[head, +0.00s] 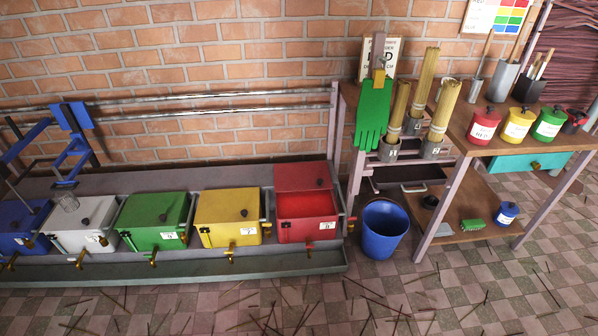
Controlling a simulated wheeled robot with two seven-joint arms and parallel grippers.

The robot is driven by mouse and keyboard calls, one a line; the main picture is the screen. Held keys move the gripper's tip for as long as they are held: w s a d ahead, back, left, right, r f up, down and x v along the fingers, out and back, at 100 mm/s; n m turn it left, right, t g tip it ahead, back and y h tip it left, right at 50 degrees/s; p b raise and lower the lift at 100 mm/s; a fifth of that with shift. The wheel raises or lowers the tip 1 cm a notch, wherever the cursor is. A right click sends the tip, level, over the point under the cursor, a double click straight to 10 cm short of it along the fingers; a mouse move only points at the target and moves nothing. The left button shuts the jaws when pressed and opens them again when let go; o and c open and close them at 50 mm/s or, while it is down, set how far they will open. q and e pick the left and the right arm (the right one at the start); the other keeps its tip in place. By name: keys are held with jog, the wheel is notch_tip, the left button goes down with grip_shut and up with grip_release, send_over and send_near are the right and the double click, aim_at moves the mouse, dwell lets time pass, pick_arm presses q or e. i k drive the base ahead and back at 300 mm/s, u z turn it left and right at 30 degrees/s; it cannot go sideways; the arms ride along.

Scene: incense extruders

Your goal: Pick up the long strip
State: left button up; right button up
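Many long thin brown sticks (364,287) lie scattered on the checkered floor along the bottom of the head view. They point in different directions, and some cross each other. I cannot tell which one is the long strip. Bundles of long tan sticks stand upright in grey numbered holders on the wooden bench, one of them a tall bundle (424,80).
A row of coloured boxes, including a green box (152,222) and an open red box (306,208), stands along the brick wall. A blue bucket (383,232) stands by the bench (455,112). A blue frame (72,150) rises at left. The front floor holds only sticks.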

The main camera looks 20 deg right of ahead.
aim_at(549, 54)
jog(key=z, duration=0.5)
jog(key=k, duration=0.6)
jog(key=z, duration=1.05)
jog(key=i, duration=1.95)
jog(key=z, duration=0.3)
jog(key=i, duration=0.9)
jog(key=u, duration=2.45)
jog(key=k, duration=1.3)
jog(key=u, duration=0.05)
